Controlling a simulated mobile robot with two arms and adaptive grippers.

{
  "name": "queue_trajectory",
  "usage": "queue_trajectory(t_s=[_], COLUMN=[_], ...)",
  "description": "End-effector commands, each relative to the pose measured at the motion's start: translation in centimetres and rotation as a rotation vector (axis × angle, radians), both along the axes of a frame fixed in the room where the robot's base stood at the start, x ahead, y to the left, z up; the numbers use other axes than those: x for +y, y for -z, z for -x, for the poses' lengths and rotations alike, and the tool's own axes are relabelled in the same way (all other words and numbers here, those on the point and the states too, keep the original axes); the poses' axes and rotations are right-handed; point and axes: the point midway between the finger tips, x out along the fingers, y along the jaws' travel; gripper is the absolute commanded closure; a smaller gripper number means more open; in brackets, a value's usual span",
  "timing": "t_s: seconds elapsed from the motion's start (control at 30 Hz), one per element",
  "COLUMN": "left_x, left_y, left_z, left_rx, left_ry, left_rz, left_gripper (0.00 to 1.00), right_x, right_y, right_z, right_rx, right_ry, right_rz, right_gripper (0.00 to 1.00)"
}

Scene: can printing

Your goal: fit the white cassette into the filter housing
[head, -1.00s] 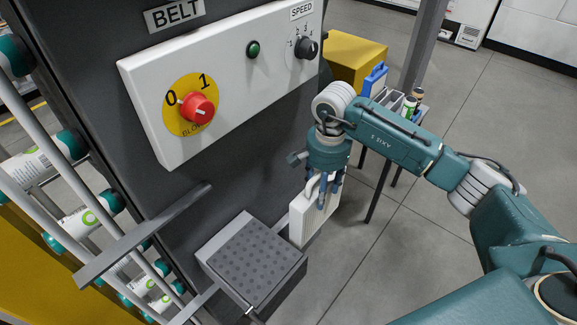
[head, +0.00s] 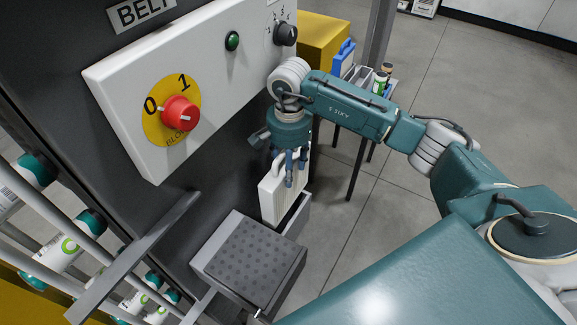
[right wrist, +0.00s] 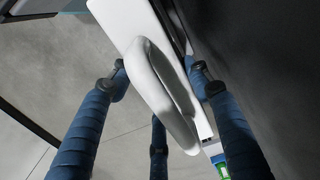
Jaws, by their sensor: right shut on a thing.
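The white cassette (head: 272,200), a flat panel with a loop handle, hangs roughly upright from my right gripper (head: 289,165) in the head view. The fingers are shut on the handle; in the right wrist view, my right gripper (right wrist: 158,82) has blue fingers on both sides of the white handle, and part of the cassette (right wrist: 125,20) shows behind. The grey filter housing (head: 302,213) is below, behind a perforated dark lid (head: 250,258). The cassette's lower end overlaps the housing's opening in the picture; whether it is inside is unclear. My left gripper is not in view.
The dark machine wall carries a white panel (head: 110,90) with a red knob (head: 180,114) just left of the gripper. Rails with several cans (head: 62,250) run at the left. A yellow box (head: 318,40) stands behind. Floor at right is open.

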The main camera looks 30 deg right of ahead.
Motion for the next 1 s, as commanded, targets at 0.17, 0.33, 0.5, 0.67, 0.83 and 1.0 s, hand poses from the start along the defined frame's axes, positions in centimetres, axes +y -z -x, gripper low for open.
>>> queue_trajectory(t_s=[0.17, 0.33, 0.5, 0.67, 0.83, 1.0], left_x=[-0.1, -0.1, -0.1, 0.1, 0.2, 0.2], left_y=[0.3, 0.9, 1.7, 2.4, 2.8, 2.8], left_z=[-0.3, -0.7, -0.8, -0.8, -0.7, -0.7], left_rx=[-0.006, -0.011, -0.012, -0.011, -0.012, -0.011], left_ry=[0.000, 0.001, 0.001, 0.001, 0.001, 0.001], left_rz=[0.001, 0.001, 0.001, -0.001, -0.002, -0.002], left_gripper=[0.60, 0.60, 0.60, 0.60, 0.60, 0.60], right_x=[0.0, 0.0, 0.0, 0.0, 0.1, 0.0], right_y=[0.5, 1.7, 3.2, 4.7, 5.6, 5.7], right_z=[0.0, 0.0, 0.0, 0.0, -0.1, -0.1], right_rx=[-0.002, 0.001, 0.000, 0.000, -0.002, -0.002], right_ry=[0.000, 0.000, 0.000, 0.000, 0.000, 0.000], right_rz=[-0.001, -0.001, -0.001, -0.001, -0.001, -0.001], right_gripper=[1.00, 1.00, 1.00, 1.00, 1.00, 1.00])
